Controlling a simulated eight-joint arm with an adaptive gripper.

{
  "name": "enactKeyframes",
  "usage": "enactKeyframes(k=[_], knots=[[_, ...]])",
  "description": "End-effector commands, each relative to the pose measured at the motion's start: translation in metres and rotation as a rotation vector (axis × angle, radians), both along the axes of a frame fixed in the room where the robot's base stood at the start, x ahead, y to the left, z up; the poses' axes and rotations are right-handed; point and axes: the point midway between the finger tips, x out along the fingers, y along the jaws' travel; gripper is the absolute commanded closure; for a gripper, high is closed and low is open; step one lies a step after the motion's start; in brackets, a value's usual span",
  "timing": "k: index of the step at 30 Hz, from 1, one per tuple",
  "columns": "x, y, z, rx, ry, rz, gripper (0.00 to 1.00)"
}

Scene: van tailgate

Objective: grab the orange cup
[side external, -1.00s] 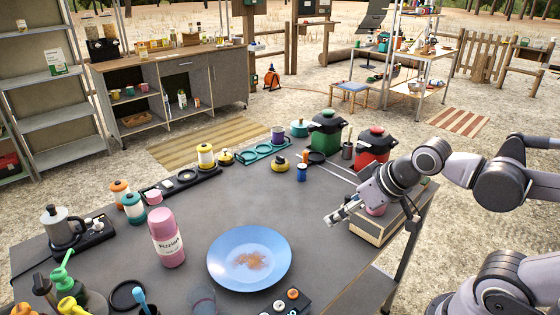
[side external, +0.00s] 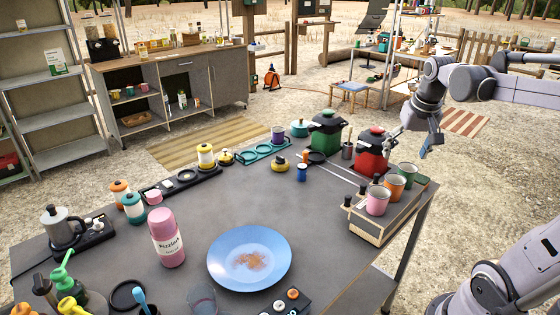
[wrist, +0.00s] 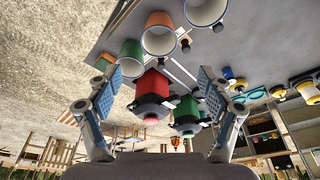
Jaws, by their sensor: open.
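The orange cup (side external: 394,188) stands upright on a wooden box at the right end of the dark table, between a pink cup (side external: 377,203) and a green cup (side external: 407,174). In the wrist view the orange cup (wrist: 159,37) shows at the top centre, its open mouth visible. The green cup (wrist: 131,56) is left of it there. My gripper (side external: 411,142) is above and behind the cups, apart from them and empty. In the wrist view my gripper (wrist: 157,84) has its two fingers spread wide, with the red pot (wrist: 151,88) visible beyond them.
The red pot (side external: 371,152) and a green pot (side external: 326,132) stand behind the cups. A blue plate (side external: 228,263) and a pink bottle (side external: 167,240) are further left. The table's middle is mostly clear.

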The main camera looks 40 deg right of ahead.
Motion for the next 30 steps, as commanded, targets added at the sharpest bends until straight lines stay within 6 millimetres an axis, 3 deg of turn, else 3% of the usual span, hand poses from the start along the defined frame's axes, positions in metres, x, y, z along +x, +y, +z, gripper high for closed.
enactKeyframes(k=[13,23,30], knots=[[0.008,-0.011,-0.045,0.002,0.003,-0.009,0.20],[0.010,-0.013,-0.062,0.002,0.002,-0.007,0.20],[0.012,-0.014,-0.090,0.001,0.001,-0.007,0.20]])
